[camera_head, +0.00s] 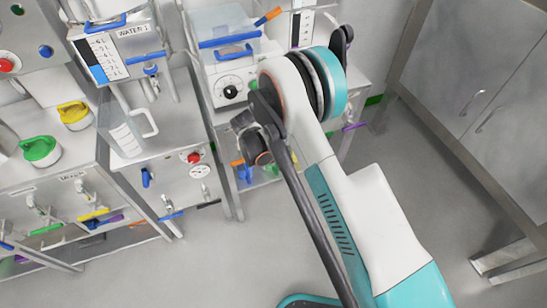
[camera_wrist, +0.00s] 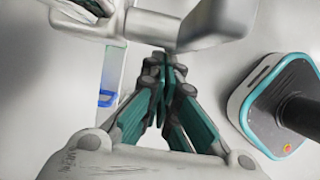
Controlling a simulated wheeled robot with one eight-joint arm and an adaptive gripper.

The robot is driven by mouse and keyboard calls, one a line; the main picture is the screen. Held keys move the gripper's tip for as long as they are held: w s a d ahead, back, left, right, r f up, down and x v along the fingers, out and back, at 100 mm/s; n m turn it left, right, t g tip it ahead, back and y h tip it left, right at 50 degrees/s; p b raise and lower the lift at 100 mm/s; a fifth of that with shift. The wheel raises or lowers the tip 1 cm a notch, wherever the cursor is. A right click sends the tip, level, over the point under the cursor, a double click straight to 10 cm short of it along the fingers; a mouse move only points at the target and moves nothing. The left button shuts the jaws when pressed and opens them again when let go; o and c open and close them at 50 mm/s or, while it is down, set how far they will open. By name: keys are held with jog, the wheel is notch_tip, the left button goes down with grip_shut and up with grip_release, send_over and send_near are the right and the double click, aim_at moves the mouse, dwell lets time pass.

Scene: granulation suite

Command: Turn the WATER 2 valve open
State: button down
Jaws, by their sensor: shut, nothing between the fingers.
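No WATER 2 label is readable in either view. In the head view, a second tank with a dark-edged level scale (camera_head: 302,27) stands behind my arm, which hides its lower part and any valve there. The tank labelled WATER 1 (camera_head: 132,32) stands at the upper left, with a small blue valve handle (camera_head: 150,69) below it. In the wrist view, my gripper (camera_wrist: 165,66) is shut and empty, its teal fingers together. Its tips are close to a thick grey fitting (camera_wrist: 215,25) at the top; I cannot tell whether they touch.
A white machine with a black dial (camera_head: 231,91) stands left of my arm. A clear jug (camera_head: 125,133) and yellow (camera_head: 75,113) and green (camera_head: 41,150) lidded items sit on the left benches. A grey cabinet (camera_head: 480,75) is at right. The floor (camera_head: 235,260) is clear in front.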

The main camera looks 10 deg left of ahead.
jog(key=shift+r, duration=0.1)
dwell(0.3)
jog(key=v, duration=1.2)
